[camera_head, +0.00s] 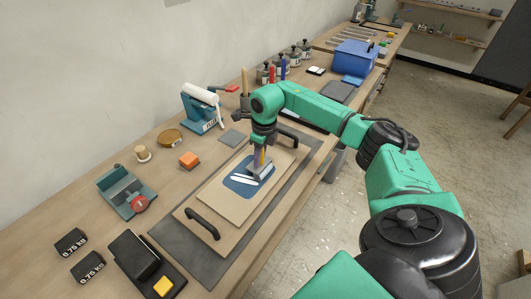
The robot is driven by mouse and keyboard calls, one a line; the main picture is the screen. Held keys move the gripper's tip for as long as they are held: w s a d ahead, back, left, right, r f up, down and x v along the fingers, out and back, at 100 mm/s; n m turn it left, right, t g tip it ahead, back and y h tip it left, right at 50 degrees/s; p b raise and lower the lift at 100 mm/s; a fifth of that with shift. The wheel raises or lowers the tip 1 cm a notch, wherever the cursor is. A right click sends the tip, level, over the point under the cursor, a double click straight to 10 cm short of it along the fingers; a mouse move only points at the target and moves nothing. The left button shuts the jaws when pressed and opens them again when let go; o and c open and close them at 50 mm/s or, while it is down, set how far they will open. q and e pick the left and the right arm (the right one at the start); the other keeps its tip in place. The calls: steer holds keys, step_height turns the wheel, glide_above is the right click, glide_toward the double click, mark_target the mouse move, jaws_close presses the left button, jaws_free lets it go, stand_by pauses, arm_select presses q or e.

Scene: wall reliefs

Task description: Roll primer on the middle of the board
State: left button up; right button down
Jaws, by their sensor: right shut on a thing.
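The board (216,205) is a pale wooden slab with black handles at two ends, lying on a dark grey mat. A blue panel (231,187) with white stripes (243,180) lies on its middle. My right gripper (261,152) points down over the far part of the blue panel. It is shut on a tool with an orange-yellow handle (262,157), likely the roller. The tool's lower end is at the panel; whether it touches is too small to tell. The gripper and arm hide part of the board's far end. My left gripper is not in view.
A teal stand with a white roll (201,105) is behind. A blue bin (355,56) stands farther off. The grey mat (190,257) is bare around the board.

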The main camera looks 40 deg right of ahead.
steer(key=shift+w+a+b, duration=0.3)
steer(key=shift+w, duration=0.65)
steer(key=shift+w+a+b, duration=0.25)
steer(key=shift+w+b, duration=0.05)
steer(key=shift+w, duration=0.65)
steer(key=shift+w+a+b, duration=0.3)
steer(key=shift+w+b, duration=0.25)
steer(key=shift+w, duration=0.4)
steer(key=shift+w+a, duration=0.25)
steer(key=shift+w, duration=0.5)
steer(key=w+b, duration=0.2)
steer(key=shift+w+a+b, duration=0.3)
steer(key=shift+w+a, duration=0.1)
steer(key=shift+w+a+r, duration=0.1)
steer(key=shift+w, duration=0.2)
steer(key=shift+s, duration=0.1)
